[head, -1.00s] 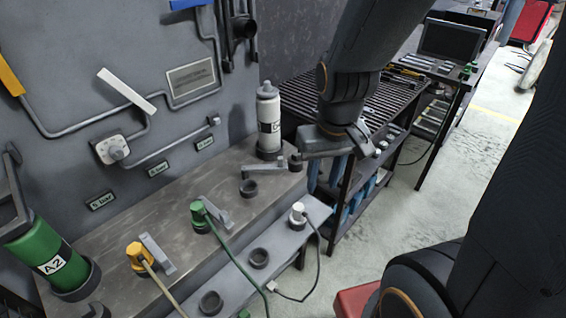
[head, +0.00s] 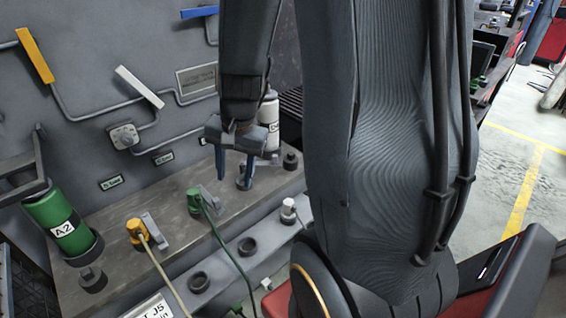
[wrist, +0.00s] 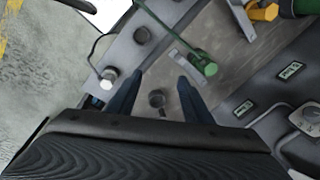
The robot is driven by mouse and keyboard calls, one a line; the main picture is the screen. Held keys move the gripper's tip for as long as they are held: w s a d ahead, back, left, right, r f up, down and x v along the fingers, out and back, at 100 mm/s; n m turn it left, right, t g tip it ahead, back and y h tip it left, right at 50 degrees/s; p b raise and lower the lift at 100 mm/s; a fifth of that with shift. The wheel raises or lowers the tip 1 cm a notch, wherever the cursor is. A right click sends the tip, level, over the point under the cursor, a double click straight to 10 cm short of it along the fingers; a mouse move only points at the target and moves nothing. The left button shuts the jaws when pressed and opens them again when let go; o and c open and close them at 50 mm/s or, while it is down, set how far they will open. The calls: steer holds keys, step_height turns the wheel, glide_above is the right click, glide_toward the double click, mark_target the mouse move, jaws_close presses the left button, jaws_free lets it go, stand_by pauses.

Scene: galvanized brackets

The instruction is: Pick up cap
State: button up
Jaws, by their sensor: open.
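A small dark round piece (head: 243,182), which may be the cap, is on the metal bench below my gripper. It also shows between my fingers in the wrist view (wrist: 157,98), with a darker part just below it. My gripper (head: 235,180) is open and points down. Its blue-grey fingers stand apart with nothing held between them, and one partly covers the piece in the head view. I cannot tell how far above the piece the fingertips are. Another dark knobbed piece (head: 290,160) sits at the bench's right end, and one (head: 92,278) at the lower left.
A white bottle (head: 268,120) stands close behind my gripper. Green (head: 195,200) and yellow (head: 136,231) plugs with cables and levers are to the left. A white plug (head: 288,208) and empty sockets (head: 247,246) line the lower ledge. The panel wall stands behind.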

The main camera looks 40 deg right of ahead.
steer(key=w+d+f+m+t, duration=0.1)
steer(key=w+d+f+m, duration=0.15)
steer(key=d+m, duration=0.55)
steer(key=w+d+f+m+t, duration=0.1)
steer(key=w+d+m, duration=0.3)
steer(key=d+m, duration=0.35)
steer(key=m, duration=1)
glide_above(292, 154)
steer(key=s, duration=0.3)
steer(key=f, duration=0.3)
steer(key=shift+w+d+f+n+t, duration=0.1)
steer(key=shift+d+f+n+t, duration=0.15)
steer(key=shift+t, duration=0.15)
steer(key=shift+p+x, duration=0.5)
steer(key=shift+x, duration=3.15)
steer(key=shift+w, duration=0.2)
steer(key=c, duration=0.7)
